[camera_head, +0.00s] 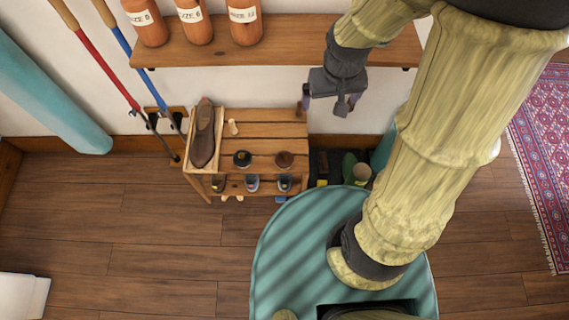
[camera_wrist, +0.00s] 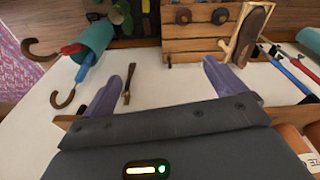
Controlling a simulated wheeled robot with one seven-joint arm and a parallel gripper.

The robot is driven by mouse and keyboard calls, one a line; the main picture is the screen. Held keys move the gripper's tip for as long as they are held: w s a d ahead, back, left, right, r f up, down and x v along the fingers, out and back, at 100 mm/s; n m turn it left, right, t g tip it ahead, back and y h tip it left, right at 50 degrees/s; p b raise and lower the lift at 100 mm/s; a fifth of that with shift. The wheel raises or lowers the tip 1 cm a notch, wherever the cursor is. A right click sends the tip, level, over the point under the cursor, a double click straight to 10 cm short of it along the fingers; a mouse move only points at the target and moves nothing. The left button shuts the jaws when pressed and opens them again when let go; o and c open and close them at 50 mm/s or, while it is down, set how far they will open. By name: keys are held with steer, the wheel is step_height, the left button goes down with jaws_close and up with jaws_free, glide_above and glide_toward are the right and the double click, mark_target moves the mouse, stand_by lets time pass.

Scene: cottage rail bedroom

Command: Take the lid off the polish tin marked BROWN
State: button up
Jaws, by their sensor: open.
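Two small round tins sit on the top slats of a wooden rack (camera_head: 265,130). One is a dark, nearly black tin (camera_head: 242,158); the other is a brown-topped tin (camera_head: 285,159) to its right. In the wrist view the brown one (camera_wrist: 183,16) and the dark one (camera_wrist: 220,16) show near the top edge. I cannot read any marking on either, and both look closed. My gripper (camera_head: 325,100) is open and empty, raised in front of the wall, above and to the right of the rack, well apart from the tins. Its two fingers (camera_wrist: 166,85) are spread in the wrist view.
A brown shoe (camera_head: 203,135) lies in a wooden tray at the rack's left. Small items stand on the lower shelf. A wall shelf (camera_head: 280,50) with orange bottles (camera_head: 245,22) is above. Long-handled tools lean at left. Boots (camera_head: 350,165) stand right of the rack. Open floor lies left.

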steer(key=w+a+f+n+b, duration=0.1)
steer(key=a+f+b, duration=0.3)
steer(key=f, duration=0.5)
steer(key=w+a+f+n+g+b, duration=0.1)
steer(key=w+a+f+b, duration=0.2)
steer(key=f+b, duration=0.5)
steer(key=w+a+f+n+b, duration=0.1)
steer(key=w+a+f+b, duration=0.3)
steer(key=f, duration=0.7)
steer(key=shift+w+a+f+n+g+b, duration=0.2)
steer(key=shift+a+f+n+g+b, duration=0.15)
steer(key=shift+b, duration=0.6)
steer(key=shift+d, duration=0.1)
steer(key=b, duration=0.4)
glide_toward(284, 156)
steer(key=f, duration=0.3)
steer(key=a+f, duration=0.1)
steer(key=f, duration=0.1)
steer(key=shift+w+f, duration=0.1)
steer(key=shift+w, duration=0.15)
steer(key=f+b, duration=0.1)
steer(key=f, duration=0.1)
steer(key=d+f+b, duration=0.1)
steer(key=f, duration=0.1)
steer(key=shift+s+d+f, duration=0.1)
steer(key=shift+d+f, duration=0.1)
steer(key=shift+f, duration=0.05)
steer(key=shift+a+f, duration=0.2)
steer(key=shift+f, duration=0.15)
steer(key=shift+s, duration=0.1)
